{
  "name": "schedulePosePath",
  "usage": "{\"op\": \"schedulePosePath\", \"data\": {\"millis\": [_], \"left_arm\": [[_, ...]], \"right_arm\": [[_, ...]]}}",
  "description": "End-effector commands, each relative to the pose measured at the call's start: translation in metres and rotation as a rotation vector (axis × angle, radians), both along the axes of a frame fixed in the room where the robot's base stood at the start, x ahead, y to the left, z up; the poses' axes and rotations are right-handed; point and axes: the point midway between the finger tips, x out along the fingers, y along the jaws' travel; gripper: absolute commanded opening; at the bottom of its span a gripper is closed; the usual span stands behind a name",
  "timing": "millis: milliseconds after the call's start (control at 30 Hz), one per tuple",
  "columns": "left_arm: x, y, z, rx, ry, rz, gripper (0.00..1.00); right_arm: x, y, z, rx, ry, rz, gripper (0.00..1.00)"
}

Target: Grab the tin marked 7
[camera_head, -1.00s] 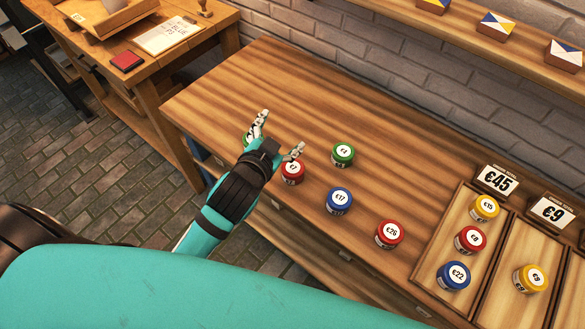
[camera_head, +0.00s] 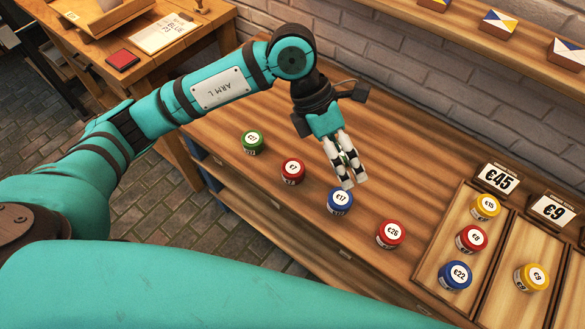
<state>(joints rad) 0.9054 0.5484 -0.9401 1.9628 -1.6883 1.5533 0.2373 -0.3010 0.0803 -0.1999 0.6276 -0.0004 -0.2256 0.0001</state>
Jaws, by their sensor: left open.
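The tin marked 7 (camera_head: 293,171) is red with a white lid label and stands upright on the wooden counter (camera_head: 300,225). My left gripper (camera_head: 348,182) is open, with its fingers pointing down to the right of that tin. It is apart from the red tin, and its fingertips are at the far edge of the blue tin marked 17 (camera_head: 340,202). I cannot tell whether they touch the blue tin. Nothing shows between the fingers. My right gripper is not in view.
A green tin (camera_head: 253,142) stands left of the red 7 tin, and a red 26 tin (camera_head: 389,235) stands to the right. A tray marked 45 (camera_head: 436,258) holds three tins; a tray marked 9 (camera_head: 508,262) holds one. A brick wall (camera_head: 400,75) bounds the back.

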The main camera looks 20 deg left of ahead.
Motion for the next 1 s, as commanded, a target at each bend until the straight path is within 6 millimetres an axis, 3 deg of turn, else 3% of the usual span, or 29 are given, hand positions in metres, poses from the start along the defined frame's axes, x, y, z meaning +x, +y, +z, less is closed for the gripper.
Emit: {"op": "schedulePosePath", "data": {"millis": [33,100,200,300,467,800,1000], "left_arm": [[0.016,0.028,-0.003,0.139,-0.046,0.011,0.82],[0.030,0.062,-0.004,0.296,-0.087,0.032,0.82],[0.043,0.095,0.000,0.445,-0.119,0.063,0.82],[0.048,0.110,0.000,0.513,-0.130,0.078,0.82],[0.047,0.113,-0.021,0.526,-0.126,0.077,0.82],[0.046,0.112,-0.094,0.522,-0.125,0.077,0.82],[0.047,0.111,-0.117,0.521,-0.130,0.077,0.82]], "right_arm": [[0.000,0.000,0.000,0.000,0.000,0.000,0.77],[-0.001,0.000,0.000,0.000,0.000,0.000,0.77],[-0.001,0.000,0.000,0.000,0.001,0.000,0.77],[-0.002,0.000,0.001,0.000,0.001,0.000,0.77],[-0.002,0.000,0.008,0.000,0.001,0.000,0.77],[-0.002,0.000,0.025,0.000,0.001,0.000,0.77],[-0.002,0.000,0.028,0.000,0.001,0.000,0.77]]}}
